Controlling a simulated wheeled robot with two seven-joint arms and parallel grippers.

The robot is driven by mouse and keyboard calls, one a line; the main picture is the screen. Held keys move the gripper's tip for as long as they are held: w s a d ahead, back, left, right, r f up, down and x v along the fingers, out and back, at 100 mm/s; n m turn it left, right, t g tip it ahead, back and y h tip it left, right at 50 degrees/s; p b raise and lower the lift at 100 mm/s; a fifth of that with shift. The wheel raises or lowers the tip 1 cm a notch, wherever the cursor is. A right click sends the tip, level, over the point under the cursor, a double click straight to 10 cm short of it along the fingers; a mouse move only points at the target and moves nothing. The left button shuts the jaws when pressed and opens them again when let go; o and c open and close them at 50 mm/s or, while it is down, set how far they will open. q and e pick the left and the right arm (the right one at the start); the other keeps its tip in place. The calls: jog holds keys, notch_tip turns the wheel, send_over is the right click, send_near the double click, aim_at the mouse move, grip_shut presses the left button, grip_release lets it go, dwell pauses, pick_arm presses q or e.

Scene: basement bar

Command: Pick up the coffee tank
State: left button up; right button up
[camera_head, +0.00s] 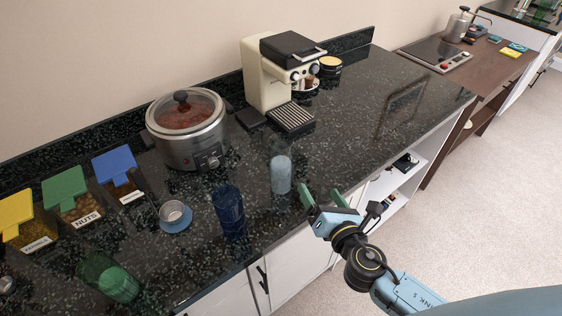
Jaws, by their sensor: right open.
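Several lidded storage tanks stand at the left of the dark counter: one with a yellow lid (16,210), one with a green lid (65,185) labelled NUTS, and one with a blue lid (115,163). My right gripper (323,200) has green fingers set apart, open and empty, near the counter's front edge. It is far to the right of the tanks. My left gripper is not in view.
A slow cooker (188,142) and an espresso machine (264,85) stand along the wall. The counter's right part is clear.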

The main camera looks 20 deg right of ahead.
aim_at(288, 163)
jog(key=w+a+r+n+y, duration=0.1)
jog(key=w+n, duration=0.1)
jog(key=w+a+r+n+y+p, duration=0.1)
jog(key=w+a+r+n, duration=0.1)
jog(key=w+n, duration=0.1)
jog(key=w+a+r+n+t+y, duration=0.1)
jog(key=w+a+n, duration=0.1)
jog(key=n, duration=0.1)
jog(key=shift+w+a+r+y, duration=0.15)
jog(key=shift+w+a+y, duration=0.15)
jog(key=shift+w, duration=0.1)
jog(key=x, duration=0.5)
jog(key=shift+w+a+f, duration=0.1)
jog(key=shift+w+f, duration=0.1)
jog(key=shift+w, duration=0.05)
jog(key=c, duration=1.3)
jog(key=shift+r, duration=0.2)
